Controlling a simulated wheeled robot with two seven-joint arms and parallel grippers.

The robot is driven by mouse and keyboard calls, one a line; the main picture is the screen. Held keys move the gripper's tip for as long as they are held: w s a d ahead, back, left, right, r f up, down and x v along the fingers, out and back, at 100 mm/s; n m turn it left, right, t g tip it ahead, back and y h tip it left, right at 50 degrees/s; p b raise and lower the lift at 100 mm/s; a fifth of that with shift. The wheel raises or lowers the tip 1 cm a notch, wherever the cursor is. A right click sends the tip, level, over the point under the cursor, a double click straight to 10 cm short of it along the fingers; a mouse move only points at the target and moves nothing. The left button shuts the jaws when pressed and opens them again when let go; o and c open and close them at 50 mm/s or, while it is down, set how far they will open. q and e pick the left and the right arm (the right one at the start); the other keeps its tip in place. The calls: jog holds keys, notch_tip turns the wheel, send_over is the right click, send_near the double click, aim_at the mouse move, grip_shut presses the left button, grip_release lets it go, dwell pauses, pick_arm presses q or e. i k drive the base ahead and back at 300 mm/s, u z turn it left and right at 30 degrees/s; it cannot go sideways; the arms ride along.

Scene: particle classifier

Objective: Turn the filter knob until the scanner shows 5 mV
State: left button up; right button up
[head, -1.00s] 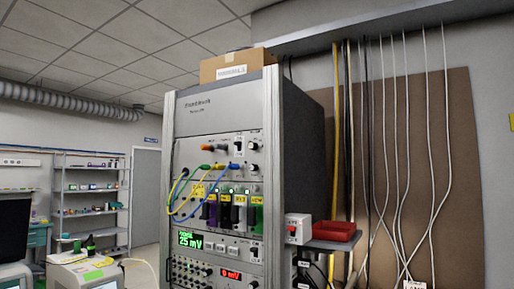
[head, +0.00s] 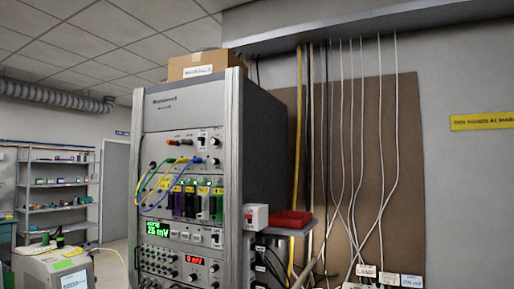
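A tall instrument rack (head: 233,150) stands at the centre left in the head view. Its green display (head: 158,229) appears to read 25 mV, though the last digit is slightly blurred. A red display (head: 195,260) lower down appears to read 0 mV. Several small knobs sit on the panels, including one at the upper right (head: 214,161), one right of the green display (head: 216,241) and one below the red display (head: 193,277). The labels are too small to tell which is the filter knob or which display is the scanner's. Neither gripper is in view.
Coloured cables (head: 160,178) loop across the rack front. A red tray (head: 291,219) and a white box (head: 256,216) sit on a side shelf. Cables (head: 343,130) hang on the brown wall board. A cardboard box (head: 203,64) tops the rack. A beige machine (head: 45,267) stands lower left.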

aim_at(214, 141)
jog(key=z, duration=0.2)
jog(key=i, duration=0.8)
jog(key=u, duration=0.95)
jog(key=i, duration=0.55)
jog(key=u, duration=0.6)
